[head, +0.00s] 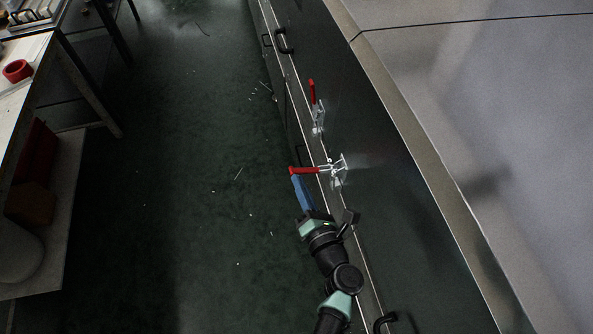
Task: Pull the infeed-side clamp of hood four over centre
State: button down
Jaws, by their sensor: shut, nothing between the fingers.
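Two silver toggle clamps with red handles sit on the edge of the dark hood (400,190) in the head view. The nearer clamp (338,170) has its red handle (305,170) sticking out to the left, over the floor side. The farther clamp (318,120) has its red handle (312,92) pointing along the hood, away from me. I cannot tell which hood is number four or which end is infeed. My gripper (296,180) is shut and empty, its blue fingers at the outer end of the nearer red handle. Whether they touch it is unclear.
Black pull handles (283,41) sit on the hood at the far end, and another (384,322) at the bottom. A workbench (45,75) with a red ring (17,71) stands at the left. The green floor (190,170) between is open, with small scraps.

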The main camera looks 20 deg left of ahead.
jog(key=v, duration=0.6)
jog(key=shift+d, duration=0.55)
jog(key=shift+s, duration=0.1)
